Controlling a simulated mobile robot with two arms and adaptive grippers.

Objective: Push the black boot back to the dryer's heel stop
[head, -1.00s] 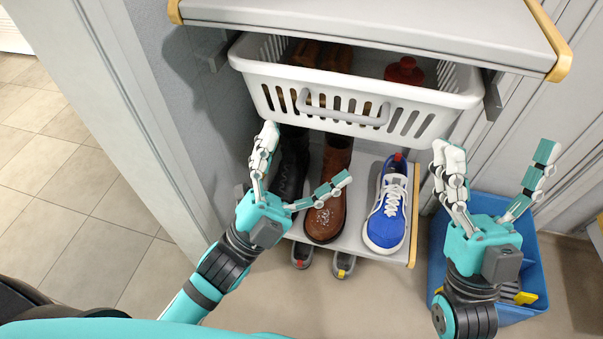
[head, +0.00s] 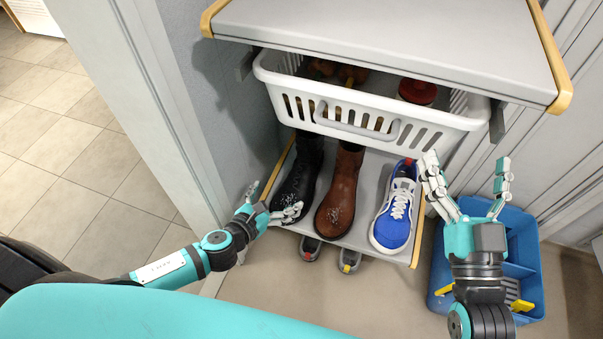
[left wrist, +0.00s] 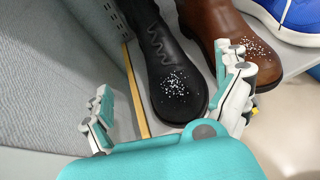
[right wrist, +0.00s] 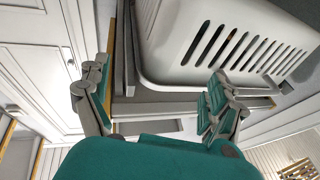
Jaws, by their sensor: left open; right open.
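The black boot (head: 299,180) stands on the lower grey shelf (head: 362,205), left of the brown boot (head: 339,195), toe toward me. White specks cover its toe. The basket hides its upper rear, and I cannot make out a heel stop. My left gripper (head: 274,201) is open and empty at the boot's toe. In the left wrist view, the black boot's toe (left wrist: 176,90) lies ahead between the spread fingers of that gripper (left wrist: 170,85); contact is unclear. My right gripper (head: 466,172) is open and empty, right of the shelf and above the blue bin.
A white basket (head: 352,128) hangs low over the boots, under a grey top (head: 390,40). A blue sneaker (head: 395,215) stands right of the brown boot. A blue bin (head: 522,240) stands on the floor at right. A wall borders the shelf's left.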

